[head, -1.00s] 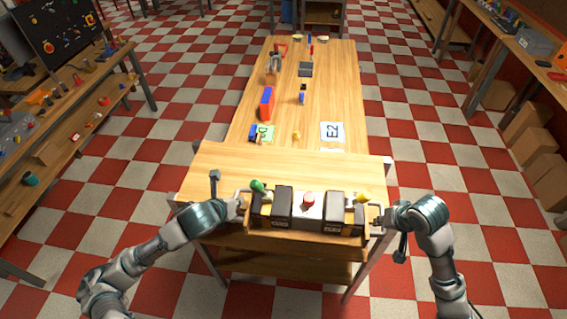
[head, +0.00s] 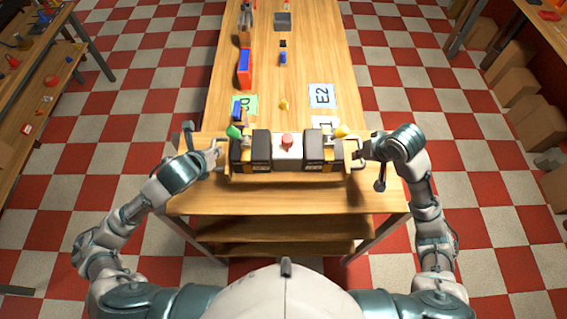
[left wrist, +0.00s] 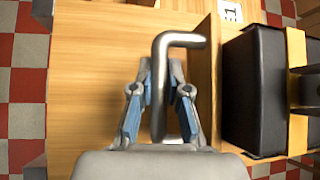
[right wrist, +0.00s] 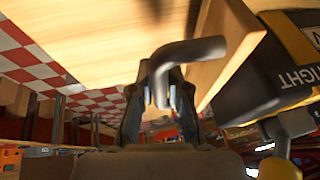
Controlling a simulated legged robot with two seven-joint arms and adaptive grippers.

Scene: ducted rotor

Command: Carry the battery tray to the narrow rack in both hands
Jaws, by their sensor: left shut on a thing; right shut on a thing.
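The wooden battery tray (head: 290,178) is held level across my front, apparently just above the near bench top. It carries two black batteries (head: 257,152) (head: 319,152) with a white box (head: 288,152) and red button between them, plus a green knob (head: 234,131) and a yellow knob (head: 341,131). My left gripper (head: 214,153) is shut on the tray's left grey handle; the handle bar (left wrist: 160,90) runs between the fingers in the left wrist view. My right gripper (head: 359,153) is shut on the right handle (right wrist: 190,52). I cannot tell which furniture is the narrow rack.
The near bench (head: 290,203) has shelves below. A long table (head: 310,60) beyond holds an E2 card (head: 321,96), a green card (head: 250,104), a red-and-blue block (head: 244,68) and small parts. Side shelving and cardboard boxes (head: 535,120) stand left and right; checkered floor lies between.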

